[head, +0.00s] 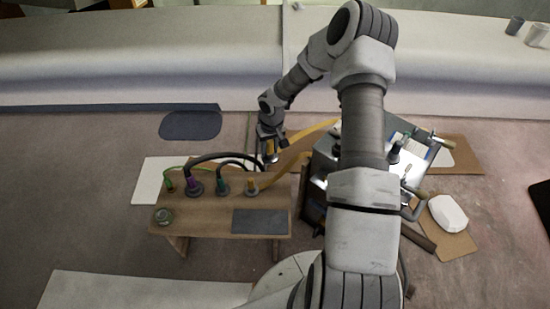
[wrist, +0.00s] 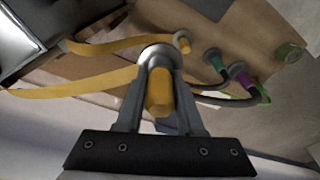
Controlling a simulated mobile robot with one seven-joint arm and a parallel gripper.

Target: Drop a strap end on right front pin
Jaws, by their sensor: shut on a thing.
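My gripper (head: 270,152) is shut on a yellow strap end (wrist: 160,92), held above the back right edge of a wooden bench (head: 205,220). A silver ring (wrist: 161,56) shows just beyond the fingertips in the wrist view. A yellow strap (head: 312,133) runs from the held end to a metal case (head: 325,160) on the right. A second yellow strap (head: 283,172) runs to another yellow end (head: 252,184) on a round grey base on the bench. My arm hides much of the case, and I cannot tell which part is the right front pin.
Green (head: 222,183) and purple (head: 193,184) ends with cables stand in a row on the bench. A glass jar (head: 163,216) and a dark mat (head: 259,222) lie at its front. A white rounded thing (head: 447,213) lies on a board at right.

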